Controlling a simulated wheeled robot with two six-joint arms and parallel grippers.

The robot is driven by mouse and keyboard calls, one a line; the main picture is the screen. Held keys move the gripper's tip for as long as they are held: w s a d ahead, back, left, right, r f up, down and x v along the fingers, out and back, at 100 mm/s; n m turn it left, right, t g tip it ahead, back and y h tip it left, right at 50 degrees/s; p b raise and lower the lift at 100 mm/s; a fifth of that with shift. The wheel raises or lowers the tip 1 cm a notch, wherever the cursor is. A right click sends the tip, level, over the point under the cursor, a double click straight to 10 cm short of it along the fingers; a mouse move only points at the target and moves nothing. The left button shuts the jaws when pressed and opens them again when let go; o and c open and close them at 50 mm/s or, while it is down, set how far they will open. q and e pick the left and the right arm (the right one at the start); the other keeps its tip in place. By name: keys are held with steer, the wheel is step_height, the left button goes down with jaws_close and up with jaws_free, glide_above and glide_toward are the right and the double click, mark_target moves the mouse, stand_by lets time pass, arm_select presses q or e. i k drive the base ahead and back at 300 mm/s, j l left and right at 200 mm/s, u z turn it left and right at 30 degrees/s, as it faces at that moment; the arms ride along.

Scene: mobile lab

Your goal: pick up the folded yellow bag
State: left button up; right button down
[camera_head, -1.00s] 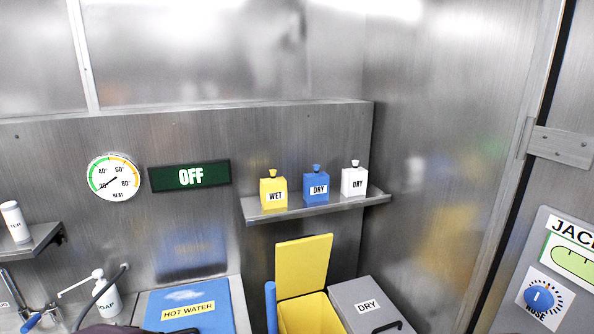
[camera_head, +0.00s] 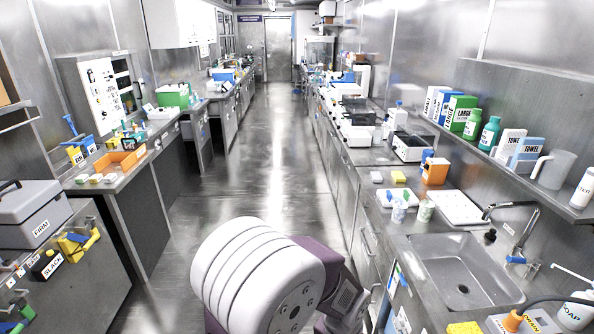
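I cannot make out a folded yellow bag for certain. A small flat yellow item (camera_head: 398,177) lies on the right counter behind the sink, too small to identify. A yellow item with blue parts (camera_head: 77,244) sits on the near left bench, its shape unclear. A white and purple link of my own arm fills the bottom middle and hides part of the floor. Neither of my grippers shows.
A clear metal aisle floor (camera_head: 265,150) runs to a far door (camera_head: 279,48). The right counter holds a sink (camera_head: 463,272), a white tray (camera_head: 457,208) and an orange box (camera_head: 435,171). On the left are a grey case (camera_head: 32,213) and an orange tray (camera_head: 120,160).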

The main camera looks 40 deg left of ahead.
mark_target(398, 177)
steer(key=u, duration=0.65)
steer(key=i+j+z, duration=0.15)
steer(key=i+j, duration=0.15)
steer(key=i, duration=0.15)
steer(key=i+j+z, duration=0.35)
steer(key=i+j, duration=0.4)
steer(key=i+j+z, duration=0.2)
steer(key=i+j, duration=0.2)
steer(key=i+j+z, duration=0.15)
steer(key=i+j, duration=0.2)
steer(key=j, duration=0.2)
steer(key=i+j+z, duration=0.15)
steer(key=i+j, duration=0.15)
steer(key=j, duration=0.2)
steer(key=i+j+z, duration=0.3)
steer(key=i+j, duration=0.15)
steer(key=j, duration=0.35)
steer(key=i+j+z, duration=0.1)
steer(key=j, duration=0.3)
steer(key=i, duration=0.1)
